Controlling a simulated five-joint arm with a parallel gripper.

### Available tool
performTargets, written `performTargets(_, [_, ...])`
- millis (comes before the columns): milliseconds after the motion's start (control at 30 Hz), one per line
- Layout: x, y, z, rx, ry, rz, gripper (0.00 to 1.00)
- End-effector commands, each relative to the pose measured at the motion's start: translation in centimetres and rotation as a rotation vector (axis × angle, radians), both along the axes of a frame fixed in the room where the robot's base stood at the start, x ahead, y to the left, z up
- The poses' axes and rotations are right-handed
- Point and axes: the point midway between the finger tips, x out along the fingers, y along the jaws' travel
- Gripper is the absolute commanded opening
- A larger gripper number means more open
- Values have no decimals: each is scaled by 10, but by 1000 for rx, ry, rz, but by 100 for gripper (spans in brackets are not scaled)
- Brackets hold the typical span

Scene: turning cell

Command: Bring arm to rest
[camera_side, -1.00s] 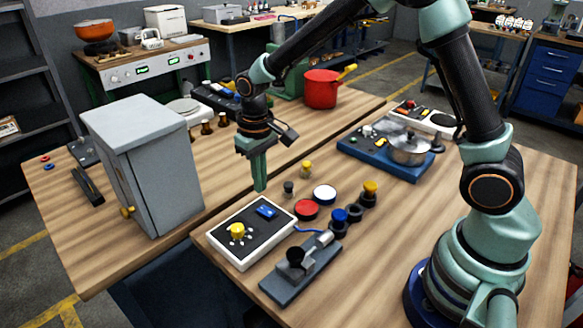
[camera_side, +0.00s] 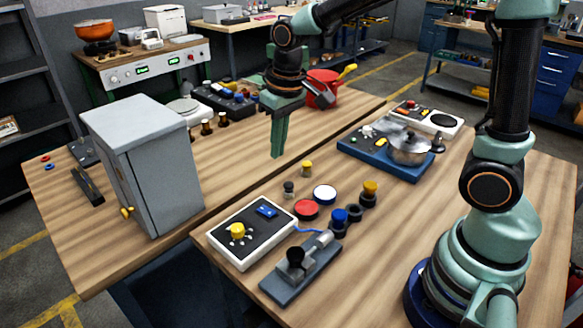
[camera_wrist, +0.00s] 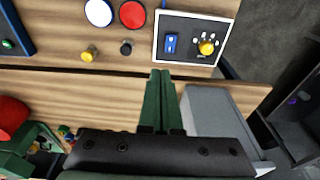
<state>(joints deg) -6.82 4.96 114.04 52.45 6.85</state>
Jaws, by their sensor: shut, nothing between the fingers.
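My gripper (camera_side: 278,154) is shut and empty, pointing down above the wooden tables near the gap between them. In the wrist view its two green fingers (camera_wrist: 160,76) lie together. In the side view it hangs behind the white-edged panel (camera_side: 218,256), which carries a yellow knob (camera_side: 237,230) and a blue switch (camera_side: 266,211). It touches nothing that I can see. My arm reaches in from the right, its upper part cut off by the top edge of the side view.
A grey cabinet (camera_side: 165,190) stands at left. Red (camera_side: 306,209) and white (camera_side: 325,194) discs and several small knobs lie near the panel. A lever block (camera_side: 300,270) is in front. A blue hotplate with a steel pot (camera_side: 408,149) stands right; a red pot (camera_side: 318,92) is behind.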

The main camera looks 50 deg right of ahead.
Motion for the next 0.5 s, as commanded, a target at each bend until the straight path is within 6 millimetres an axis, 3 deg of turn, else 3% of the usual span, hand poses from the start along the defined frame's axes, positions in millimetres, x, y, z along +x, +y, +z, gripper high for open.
performTargets(33, [-8, -5, 13, 2, -35, -2, 0])
performTargets(200, [-36, -20, 42, 3, -125, -3, 0])
performTargets(500, [-86, -40, 66, -7, -276, -5, 0])
